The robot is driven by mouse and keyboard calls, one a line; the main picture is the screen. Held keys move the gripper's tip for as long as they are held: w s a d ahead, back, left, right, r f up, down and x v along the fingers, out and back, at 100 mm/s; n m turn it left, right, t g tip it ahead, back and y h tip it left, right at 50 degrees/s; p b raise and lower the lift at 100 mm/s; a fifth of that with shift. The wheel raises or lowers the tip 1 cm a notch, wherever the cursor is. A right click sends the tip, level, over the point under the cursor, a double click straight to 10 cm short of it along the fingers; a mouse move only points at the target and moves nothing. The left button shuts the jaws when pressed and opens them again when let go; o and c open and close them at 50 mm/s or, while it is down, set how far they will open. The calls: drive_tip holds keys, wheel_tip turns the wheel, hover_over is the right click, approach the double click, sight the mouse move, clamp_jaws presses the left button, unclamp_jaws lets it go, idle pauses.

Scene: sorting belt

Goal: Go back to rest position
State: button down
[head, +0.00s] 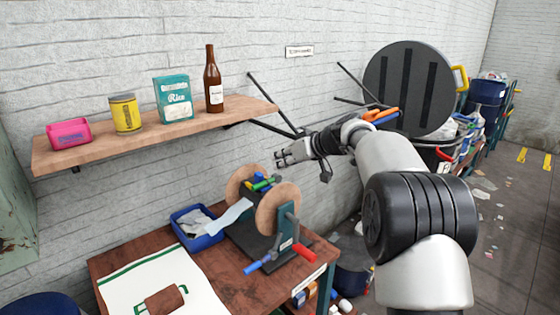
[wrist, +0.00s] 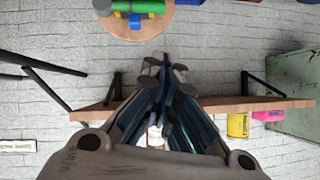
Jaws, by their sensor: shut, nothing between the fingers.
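My gripper (head: 281,157) is shut and empty in the head view. It is held in the air below the right end of the wooden shelf (head: 160,133), above and right of the roller machine on the table. In the wrist view my gripper's fingers (wrist: 163,62) are closed together in the middle. My arm reaches in from the lower right of the head view. The wrist view appears upside down, with the shelf (wrist: 228,104) behind the fingers.
On the shelf stand a pink tin (head: 69,133), a yellow can (head: 125,114), a teal rice box (head: 173,99) and a brown bottle (head: 213,80). The table (head: 112,264) holds a blue tray (head: 191,242) and the roller machine (head: 289,225). A dark round disc (head: 408,85) is behind my arm.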

drive_tip(key=s+r+m+g+h, duration=0.1)
drive_tip(key=s+r+h, duration=0.1)
drive_tip(key=s, duration=1.1)
drive_tip(key=s+r+m+g+h, duration=0.1)
drive_tip(key=s+r+m+h, duration=0.1)
drive_tip(key=s, duration=1)
drive_tip(key=s+d+f+m+h, duration=0.1)
drive_tip(key=s+d+f, duration=0.3)
drive_tip(key=s, duration=0.9)
drive_tip(key=s+d+f+m+g+h, duration=0.1)
drive_tip(key=s+f, duration=0.5)
drive_tip(key=s, duration=0.7)
drive_tip(key=d+m+h, duration=0.1)
drive_tip(key=d+h, duration=0.1)
drive_tip(key=shift+s+d+f, duration=0.25)
drive_tip(key=shift+d+f, duration=0.05)
drive_tip(key=shift+d, duration=0.1)
